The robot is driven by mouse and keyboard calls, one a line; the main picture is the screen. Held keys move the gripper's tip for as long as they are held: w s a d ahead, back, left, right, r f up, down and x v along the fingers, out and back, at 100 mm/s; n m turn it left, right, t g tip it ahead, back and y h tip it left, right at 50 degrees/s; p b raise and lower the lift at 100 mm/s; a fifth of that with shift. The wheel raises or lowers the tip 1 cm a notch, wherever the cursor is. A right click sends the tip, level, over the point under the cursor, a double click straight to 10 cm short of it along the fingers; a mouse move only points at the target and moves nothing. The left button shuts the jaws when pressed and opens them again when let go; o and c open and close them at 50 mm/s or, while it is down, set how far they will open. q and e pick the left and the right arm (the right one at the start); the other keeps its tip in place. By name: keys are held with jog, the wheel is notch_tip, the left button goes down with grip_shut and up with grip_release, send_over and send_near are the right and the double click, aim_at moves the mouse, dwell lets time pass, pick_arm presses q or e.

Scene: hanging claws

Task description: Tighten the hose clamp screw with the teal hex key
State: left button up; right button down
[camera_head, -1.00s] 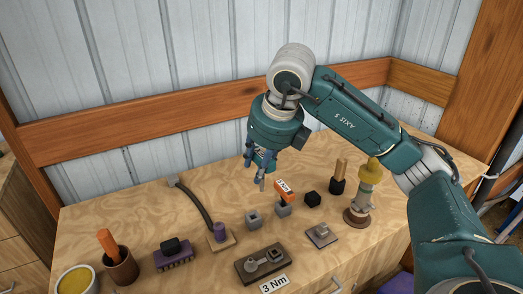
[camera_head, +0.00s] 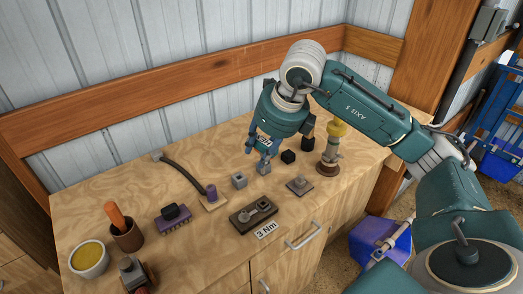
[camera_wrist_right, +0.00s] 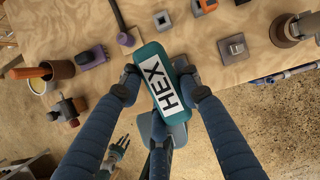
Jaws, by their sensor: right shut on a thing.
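My right gripper (camera_head: 262,145) is shut on the teal hex key (camera_wrist_right: 166,80). Its handle, labelled HEX, lies between the two fingertips in the wrist view. In the head view the gripper hangs over the middle of the bench. A dark plate with a grey clamp-like part (camera_head: 254,211) and a "3 Nm" tag lies in front of the gripper; I take it for the hose clamp. The teal handle seems to hide it in the wrist view. The key's tip is hard to make out. A dark pronged shape (camera_wrist_right: 118,150), perhaps my left gripper, shows low in the wrist view.
A curved hose-like part with a purple end (camera_head: 212,192), a grey block (camera_head: 239,180), a black block (camera_head: 288,156) and a small square plate (camera_head: 299,185) stand nearby. A brass-topped post (camera_head: 329,160) is to the right. A cup (camera_head: 127,236) and yellow-filled bowl (camera_head: 89,257) are left.

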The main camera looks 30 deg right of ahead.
aim_at(262, 170)
notch_tip(262, 170, down, 3)
jog(key=shift+w+r+b, duration=0.1)
jog(key=shift+w+b, duration=0.05)
jog(key=shift+b, duration=0.9)
notch_tip(262, 170, down, 4)
jog(key=b, duration=0.3)
jog(key=shift+b, duration=0.35)
pick_arm(q)
notch_tip(262, 170, down, 10)
jog(key=b, duration=0.4)
jog(key=shift+a+f, duration=0.25)
jog(key=shift+a, duration=0.2)
pick_arm(e)
jog(key=shift+d+f, duration=0.1)
jog(key=shift+f, duration=2.4)
pick_arm(q)
jog(key=shift+s+f+b, duration=0.1)
jog(key=shift+f+b, duration=0.15)
jog(key=shift+b, duration=0.2)
jog(key=shift+f, duration=0.1)
jog(key=shift+f+b, duration=0.9)
jog(key=shift+b, duration=0.05)
pick_arm(e)
jog(key=shift+f, duration=1.05)
pick_arm(q)
jog(key=shift+f, duration=0.15)
pick_arm(e)
jog(key=shift+f, duration=0.1)
